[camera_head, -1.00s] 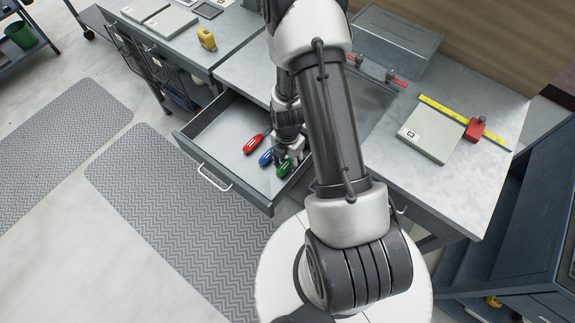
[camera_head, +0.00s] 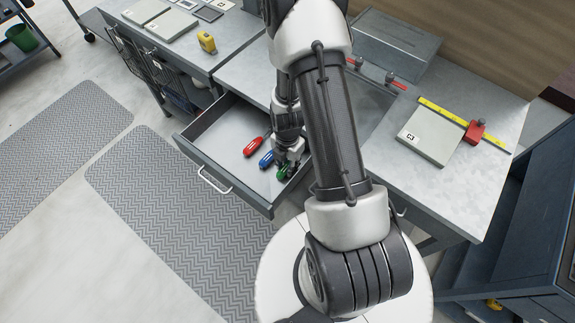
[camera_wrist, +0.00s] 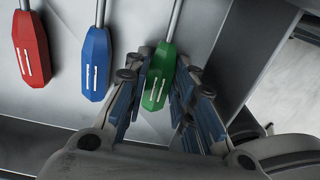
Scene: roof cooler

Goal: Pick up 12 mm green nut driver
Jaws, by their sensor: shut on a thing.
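The green nut driver (camera_head: 284,172) lies in the open drawer (camera_head: 224,133), rightmost of three drivers. In the wrist view its green handle (camera_wrist: 158,80) sits between my gripper's fingers (camera_wrist: 162,95), with its shaft pointing away. My gripper (camera_head: 288,166) is shut on the green handle, down inside the drawer. The handle carries white marks; its size cannot be read. Part of the handle is hidden by the fingers in the head view.
The blue driver (camera_wrist: 95,65) lies close left of my gripper, and the red driver (camera_wrist: 30,50) lies further left. The drawer's side wall (camera_wrist: 250,65) is close on the right. The worktop (camera_head: 265,70) is above and behind the drawer.

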